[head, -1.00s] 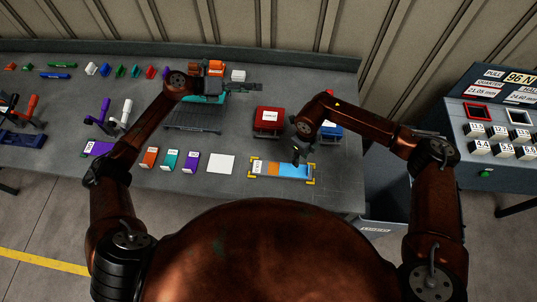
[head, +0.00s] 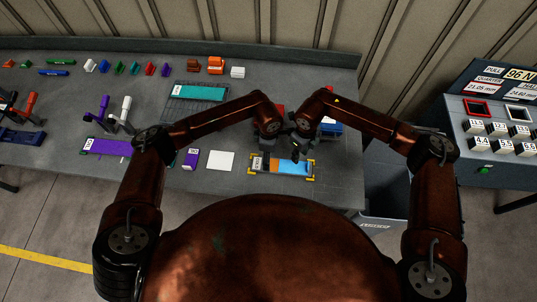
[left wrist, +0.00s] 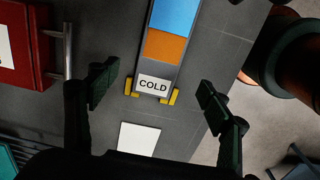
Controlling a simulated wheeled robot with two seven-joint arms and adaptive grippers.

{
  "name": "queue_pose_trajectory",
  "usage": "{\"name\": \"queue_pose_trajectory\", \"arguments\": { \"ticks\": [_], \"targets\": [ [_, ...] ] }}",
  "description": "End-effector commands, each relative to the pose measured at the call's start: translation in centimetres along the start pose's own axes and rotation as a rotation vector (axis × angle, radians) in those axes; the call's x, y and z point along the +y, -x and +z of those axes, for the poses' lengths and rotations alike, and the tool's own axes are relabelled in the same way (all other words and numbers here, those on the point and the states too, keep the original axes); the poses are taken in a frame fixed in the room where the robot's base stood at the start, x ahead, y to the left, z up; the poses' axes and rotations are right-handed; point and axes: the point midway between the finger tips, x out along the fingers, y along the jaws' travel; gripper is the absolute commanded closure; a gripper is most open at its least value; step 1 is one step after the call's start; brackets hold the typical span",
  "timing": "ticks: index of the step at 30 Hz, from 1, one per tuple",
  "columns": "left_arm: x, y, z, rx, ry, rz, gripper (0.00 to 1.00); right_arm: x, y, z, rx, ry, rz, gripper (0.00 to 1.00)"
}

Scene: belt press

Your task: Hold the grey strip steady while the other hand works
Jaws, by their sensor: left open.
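The grey strip (head: 304,176) lies flat on the bench inside yellow corner marks. It carries a white COLD label at its left end, then an orange patch and a blue patch; it also shows in the left wrist view (left wrist: 180,62). My left gripper (left wrist: 158,95) is open and empty, its fingers apart on either side of the strip's COLD end. In the head view my left gripper (head: 264,150) hovers over that end. My right gripper (head: 299,155) is just to its right, above the strip; its fingertips are too small and dark to read.
A white square (head: 220,161) lies left of the strip, with a purple block (head: 190,159) beyond it. A red box with a handle (left wrist: 22,48) stands behind the strip, partly hidden by my arms in the head view. A blue box (head: 331,127) stands at the back right.

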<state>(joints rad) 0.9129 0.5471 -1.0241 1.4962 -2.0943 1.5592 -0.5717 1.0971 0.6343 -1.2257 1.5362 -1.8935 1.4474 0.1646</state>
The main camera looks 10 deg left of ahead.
Motion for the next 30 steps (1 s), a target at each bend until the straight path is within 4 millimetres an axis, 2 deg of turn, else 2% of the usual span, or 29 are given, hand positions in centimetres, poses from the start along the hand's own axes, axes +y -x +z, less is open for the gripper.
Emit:
{"name": "queue_pose_trajectory", "arguments": {
  "ticks": [9, 15, 26, 30],
  "targets": [
    [-0.1, -4.5, 0.0, -0.001, 0.003, -0.003, 0.28, 0.0, 0.0, 0.0, 0.000, 0.000, 0.000, 0.71],
    [0.0, -6.7, 0.0, -0.002, 0.004, -0.001, 0.28, 0.0, 0.0, 0.0, 0.000, 0.000, 0.000, 0.71],
    [0.0, -7.4, 0.0, -0.002, 0.003, -0.001, 0.28, 0.0, 0.0, 0.0, 0.000, 0.000, 0.000, 0.71],
    [0.0, -7.4, 0.0, -0.002, 0.003, -0.001, 0.35, 0.0, 0.0, 0.0, 0.000, 0.000, 0.000, 0.71]
  ]
}}
